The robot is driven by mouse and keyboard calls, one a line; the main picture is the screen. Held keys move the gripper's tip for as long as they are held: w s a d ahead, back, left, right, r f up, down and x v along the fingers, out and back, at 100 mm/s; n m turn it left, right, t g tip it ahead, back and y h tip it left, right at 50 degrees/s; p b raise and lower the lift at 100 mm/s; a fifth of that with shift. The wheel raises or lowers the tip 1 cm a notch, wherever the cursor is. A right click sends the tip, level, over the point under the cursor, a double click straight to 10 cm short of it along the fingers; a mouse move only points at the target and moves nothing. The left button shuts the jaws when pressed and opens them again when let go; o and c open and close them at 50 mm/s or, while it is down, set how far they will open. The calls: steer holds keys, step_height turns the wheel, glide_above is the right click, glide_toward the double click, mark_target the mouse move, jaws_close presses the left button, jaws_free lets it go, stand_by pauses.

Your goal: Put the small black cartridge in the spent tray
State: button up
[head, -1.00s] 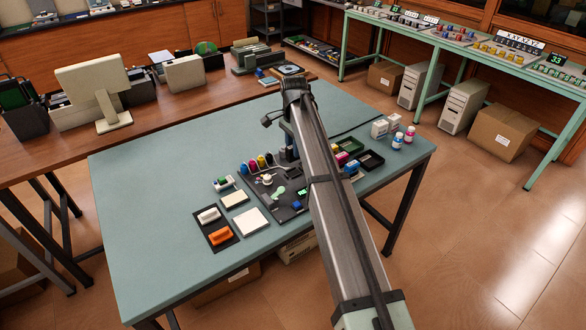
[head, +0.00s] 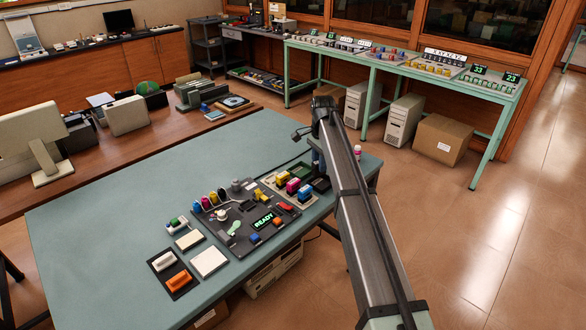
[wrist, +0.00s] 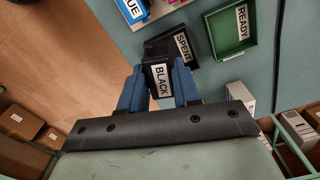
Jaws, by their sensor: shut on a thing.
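My gripper (wrist: 158,88) is shut on the small black cartridge, which has a white BLACK label (wrist: 161,80), between its two blue fingers. The black spent tray (wrist: 183,46), with a SPENT label, lies just beyond the cartridge in the wrist view. The cartridge overlaps the tray's near part in that view; I cannot tell its height above it. In the head view the dark tray (head: 321,185) sits at the table's right side, beside my arm. My arm hides most of the gripper and the cartridge there.
A green tray labelled READY (wrist: 240,25) lies right of the spent tray. A blue-labelled cartridge (wrist: 131,9) stands to its upper left. Colored cartridges (head: 292,187) stand next to the trays. A dark board with a READY display (head: 263,221) lies left of them. The table's left part is clear.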

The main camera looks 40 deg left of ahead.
steer(key=w, duration=0.1)
steer(key=w+a, duration=0.1)
steer(key=w, duration=0.1)
steer(key=shift+w+r+n, duration=0.1)
steer(key=shift+w+n, duration=0.05)
steer(key=shift+n, duration=0.25)
steer(key=shift+f, duration=3.05)
steer(key=shift+f, duration=0.65)
steer(key=o, duration=1.4)
